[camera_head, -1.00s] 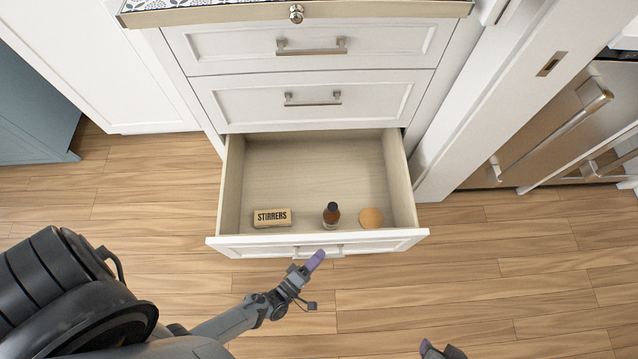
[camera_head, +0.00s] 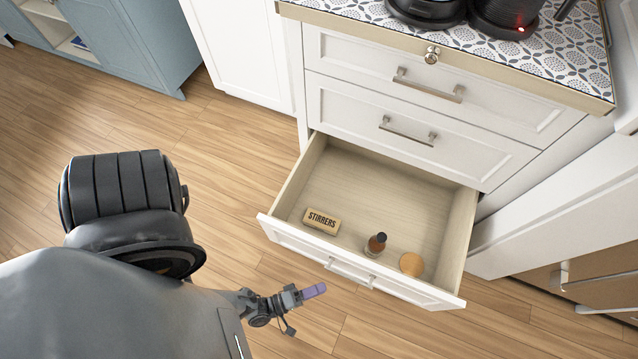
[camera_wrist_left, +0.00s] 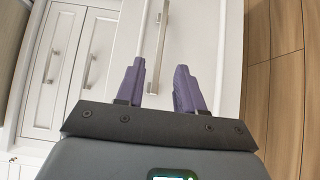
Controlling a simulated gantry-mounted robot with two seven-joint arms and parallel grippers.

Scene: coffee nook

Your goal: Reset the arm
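My left gripper (camera_head: 314,291) is in front of the open bottom drawer (camera_head: 357,268), low and to the left of its handle. The fingers do not touch the handle. My right gripper is out of the head view now.
The drawer holds a stirrers box (camera_head: 322,221), a small brown bottle (camera_head: 376,244) and a round tan lid (camera_head: 411,264). Black appliances (camera_head: 500,15) stand on the patterned counter (camera_head: 385,18). Wooden floor (camera_head: 140,120) is clear left of the drawer.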

